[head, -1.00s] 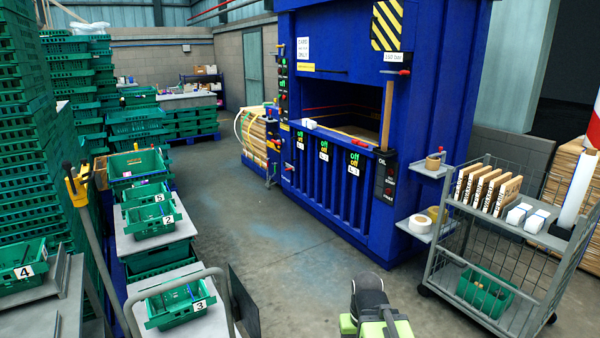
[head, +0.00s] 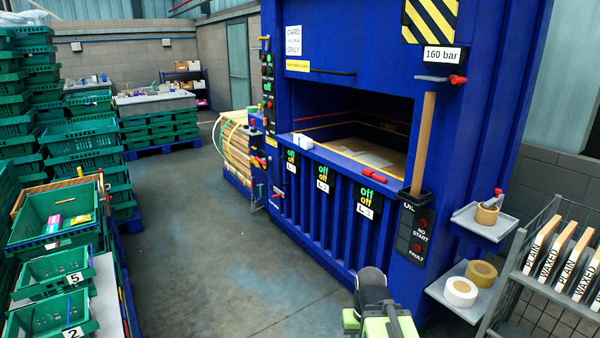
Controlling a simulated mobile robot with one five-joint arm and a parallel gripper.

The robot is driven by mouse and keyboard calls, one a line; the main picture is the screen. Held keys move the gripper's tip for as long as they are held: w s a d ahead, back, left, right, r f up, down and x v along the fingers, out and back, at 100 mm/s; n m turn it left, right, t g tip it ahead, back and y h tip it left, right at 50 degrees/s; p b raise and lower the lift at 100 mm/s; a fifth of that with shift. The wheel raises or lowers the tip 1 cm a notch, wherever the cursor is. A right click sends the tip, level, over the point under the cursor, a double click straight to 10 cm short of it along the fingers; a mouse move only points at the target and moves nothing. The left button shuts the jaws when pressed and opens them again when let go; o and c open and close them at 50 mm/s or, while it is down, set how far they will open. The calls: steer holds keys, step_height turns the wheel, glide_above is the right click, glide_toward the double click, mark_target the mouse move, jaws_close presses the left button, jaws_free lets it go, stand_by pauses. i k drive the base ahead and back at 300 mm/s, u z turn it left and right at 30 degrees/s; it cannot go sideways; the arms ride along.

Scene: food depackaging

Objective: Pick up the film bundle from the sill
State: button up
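A small white bundle (head: 302,141), which looks like the film bundle, lies on the blue sill (head: 335,165) of the baler's opening, towards its left end. A red object (head: 374,174) lies on the same sill further right. My arm, with a dark rounded part and lime-green parts, shows at the bottom edge, well short of the sill. My gripper (head: 380,318) seems to be at this end, apart from the bundle. Its fingers cannot be made out clearly, and nothing is seen held in it.
The blue baler (head: 340,215) stands ahead, with a wooden post (head: 423,145) upright at its right. A side shelf holds tape rolls (head: 460,291), and a wire trolley (head: 520,290) stands at right. Green crates (head: 52,275) line the left. The floor (head: 215,250) between is clear.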

mark_target(306, 142)
steer(key=u, duration=0.15)
steer(key=i, duration=2.35)
steer(key=u, duration=0.65)
steer(key=i, duration=2.65)
steer(key=u, duration=0.35)
